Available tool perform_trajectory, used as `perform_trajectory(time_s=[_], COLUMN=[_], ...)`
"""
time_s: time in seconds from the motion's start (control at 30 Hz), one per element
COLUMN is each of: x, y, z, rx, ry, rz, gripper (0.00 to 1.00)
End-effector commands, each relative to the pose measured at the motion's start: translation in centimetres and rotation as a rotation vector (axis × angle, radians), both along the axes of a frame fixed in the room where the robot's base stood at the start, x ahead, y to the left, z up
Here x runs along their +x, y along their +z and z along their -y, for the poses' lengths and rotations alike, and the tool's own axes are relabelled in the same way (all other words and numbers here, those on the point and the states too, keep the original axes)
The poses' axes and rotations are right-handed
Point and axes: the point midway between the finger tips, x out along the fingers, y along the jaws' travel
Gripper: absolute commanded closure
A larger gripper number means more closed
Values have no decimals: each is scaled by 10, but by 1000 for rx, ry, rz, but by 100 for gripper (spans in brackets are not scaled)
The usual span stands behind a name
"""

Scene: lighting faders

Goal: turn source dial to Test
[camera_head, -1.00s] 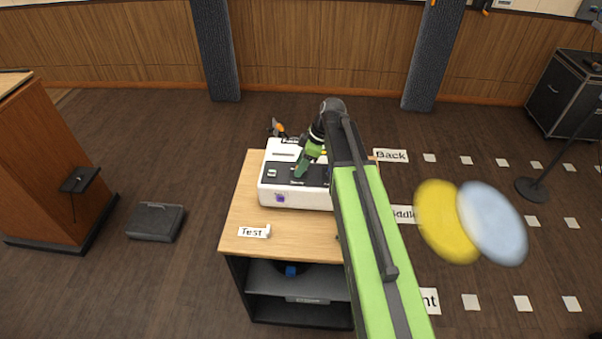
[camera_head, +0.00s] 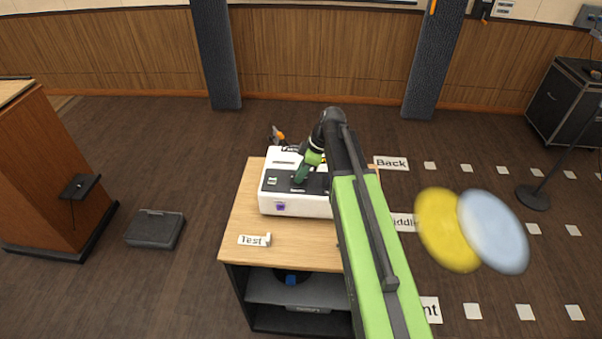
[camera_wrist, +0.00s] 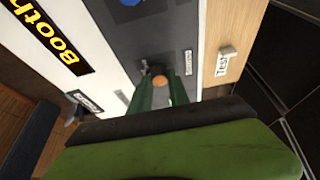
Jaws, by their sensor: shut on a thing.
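The white console (camera_head: 290,203) with a dark grey top panel stands on a wooden cabinet. My gripper (camera_head: 300,177) reaches down onto its panel from above. In the wrist view my gripper's two green fingers (camera_wrist: 159,88) are closed around a small knob with an orange-brown top (camera_wrist: 159,80), taken as the source dial. The fingers hide most of the dial, and I cannot read its pointer. A small label lies beside it on the panel. A "Test" sign (camera_head: 252,240) stands on the cabinet top in front of the console; it also shows in the wrist view (camera_wrist: 222,66).
The wooden cabinet top (camera_head: 238,220) is mostly clear left of the console. "Back" (camera_head: 391,163) and other floor signs lie to the right. Blurred yellow (camera_head: 445,230) and pale blue discs (camera_head: 493,232) show at right. A grey case (camera_head: 155,228) lies on the floor at left.

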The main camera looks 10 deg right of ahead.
Motion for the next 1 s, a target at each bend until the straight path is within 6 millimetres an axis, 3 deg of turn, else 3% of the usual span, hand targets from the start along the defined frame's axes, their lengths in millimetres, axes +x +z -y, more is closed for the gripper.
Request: perform_trajectory(time_s=[0.37,1.0], x=[-4,-6], y=[0,-1], z=[-1,-4], rx=[0,-2], ry=[-207,-812], rz=[-2,-2], gripper=[100,100])
